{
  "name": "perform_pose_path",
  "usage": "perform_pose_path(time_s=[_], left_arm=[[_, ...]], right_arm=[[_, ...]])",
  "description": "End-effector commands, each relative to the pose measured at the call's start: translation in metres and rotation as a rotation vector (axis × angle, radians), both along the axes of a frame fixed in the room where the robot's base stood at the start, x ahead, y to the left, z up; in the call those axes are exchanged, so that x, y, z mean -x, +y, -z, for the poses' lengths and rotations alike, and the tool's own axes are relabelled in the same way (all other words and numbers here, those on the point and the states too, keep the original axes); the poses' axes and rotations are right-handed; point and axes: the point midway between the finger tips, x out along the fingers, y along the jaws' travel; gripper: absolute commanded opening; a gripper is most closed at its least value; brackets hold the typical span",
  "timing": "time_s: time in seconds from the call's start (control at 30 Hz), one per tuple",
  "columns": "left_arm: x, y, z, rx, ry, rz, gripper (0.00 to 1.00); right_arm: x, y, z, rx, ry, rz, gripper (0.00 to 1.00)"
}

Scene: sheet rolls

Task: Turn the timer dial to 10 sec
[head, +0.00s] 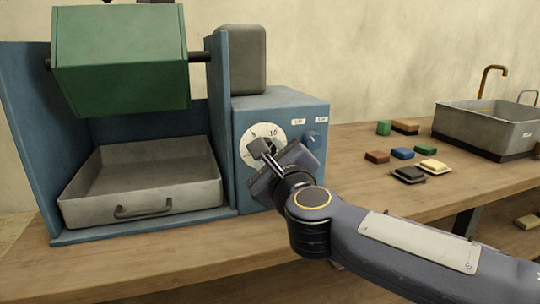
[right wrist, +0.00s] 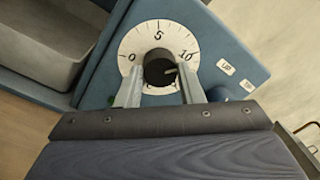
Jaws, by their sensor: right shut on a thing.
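The timer dial (head: 269,132) is a white round face on the front of a blue box, marked 0, 5 and 10. In the right wrist view its black knob (right wrist: 158,72) sits at the centre of the face, with a pale mark on its right side, roughly towards the 10 side. My right gripper (right wrist: 160,84) is shut on the knob, one finger on each side. In the head view my right gripper (head: 262,150) covers the lower part of the dial. My left gripper is not in view.
A blue knob (head: 312,140) under two small labels is right of the dial. A metal tray (head: 145,190) and green drum (head: 120,65) are to the left. Several coloured blocks (head: 402,153) and a grey sink (head: 485,125) are to the right.

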Motion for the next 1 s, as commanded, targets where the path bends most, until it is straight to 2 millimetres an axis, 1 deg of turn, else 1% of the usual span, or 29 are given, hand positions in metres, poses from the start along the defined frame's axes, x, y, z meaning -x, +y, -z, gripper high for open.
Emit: perform_pose_path(time_s=[0.1, 0.13, 0.27, 0.3, 0.53, 0.63, 0.77, 0.9, 1.0], left_arm=[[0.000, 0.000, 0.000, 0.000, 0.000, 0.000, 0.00], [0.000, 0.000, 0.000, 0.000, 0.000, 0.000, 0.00], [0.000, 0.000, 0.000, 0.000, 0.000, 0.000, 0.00], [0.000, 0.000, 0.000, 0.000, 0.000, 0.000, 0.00], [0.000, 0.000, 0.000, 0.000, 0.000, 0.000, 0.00], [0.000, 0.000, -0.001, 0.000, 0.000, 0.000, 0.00], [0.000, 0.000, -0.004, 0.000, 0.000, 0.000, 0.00], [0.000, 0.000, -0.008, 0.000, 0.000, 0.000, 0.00], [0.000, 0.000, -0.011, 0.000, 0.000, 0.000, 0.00]], right_arm=[[0.000, 0.000, 0.001, 0.001, 0.001, 0.002, 0.11], [0.000, 0.000, 0.001, 0.001, 0.001, 0.002, 0.37], [0.000, 0.000, 0.001, 0.001, 0.001, 0.001, 0.54], [0.000, 0.000, 0.001, 0.001, 0.000, 0.001, 0.56], [0.000, 0.000, 0.000, 0.002, 0.000, 0.001, 0.56], [0.005, -0.001, 0.000, 0.002, -0.001, 0.000, 0.56], [0.023, -0.006, -0.001, 0.002, -0.003, 0.000, 0.56], [0.047, -0.013, -0.001, 0.001, -0.003, -0.001, 0.56], [0.061, -0.017, 0.000, 0.001, -0.002, 0.000, 0.56]])
